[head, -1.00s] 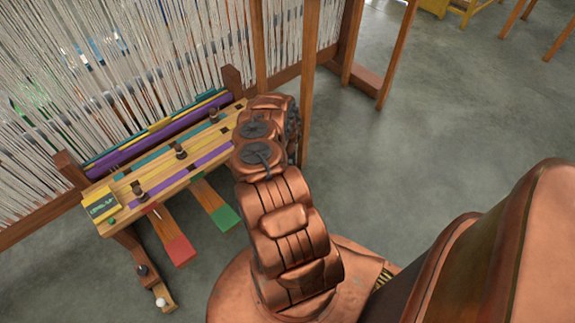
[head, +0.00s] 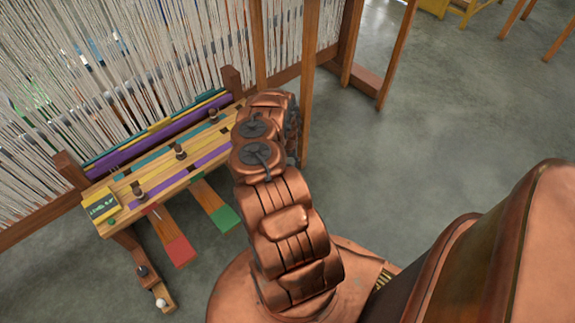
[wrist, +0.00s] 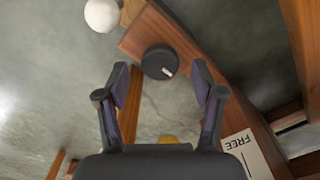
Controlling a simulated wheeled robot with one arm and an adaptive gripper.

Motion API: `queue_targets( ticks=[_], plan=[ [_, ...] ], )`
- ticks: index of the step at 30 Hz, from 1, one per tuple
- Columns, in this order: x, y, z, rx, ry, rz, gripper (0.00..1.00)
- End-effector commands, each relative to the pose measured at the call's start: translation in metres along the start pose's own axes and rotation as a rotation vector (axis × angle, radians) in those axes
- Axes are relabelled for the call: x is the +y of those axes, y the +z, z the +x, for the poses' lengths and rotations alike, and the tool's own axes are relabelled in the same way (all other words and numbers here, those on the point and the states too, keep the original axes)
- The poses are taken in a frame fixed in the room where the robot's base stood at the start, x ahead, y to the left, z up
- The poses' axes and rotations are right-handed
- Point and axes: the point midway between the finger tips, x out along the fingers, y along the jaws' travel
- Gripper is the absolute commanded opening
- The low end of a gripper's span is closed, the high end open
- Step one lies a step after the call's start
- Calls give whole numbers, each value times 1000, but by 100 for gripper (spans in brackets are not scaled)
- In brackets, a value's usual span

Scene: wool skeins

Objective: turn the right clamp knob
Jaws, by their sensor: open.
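A label reading FREE (wrist: 242,146) shows upside down on the wood. Another dark knob (head: 142,270) is at the lower left in the head view.
A white ball (wrist: 102,15) is beside the wooden arm's end in the wrist view. Another white ball (head: 161,302) is at the lower left in the head view. The loom bench (head: 108,222), red pedal (head: 178,251) and green pedal (head: 224,219) lie left of my arm.

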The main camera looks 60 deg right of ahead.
Motion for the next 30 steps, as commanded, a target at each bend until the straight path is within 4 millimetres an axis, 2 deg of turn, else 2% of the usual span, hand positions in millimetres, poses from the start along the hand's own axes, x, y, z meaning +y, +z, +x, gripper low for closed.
queue_targets(
  ticks=[21,30],
  plan=[
    [-1,1,-86,-1,-3,0,68],
    [0,0,-105,0,-1,0,68]
  ],
)
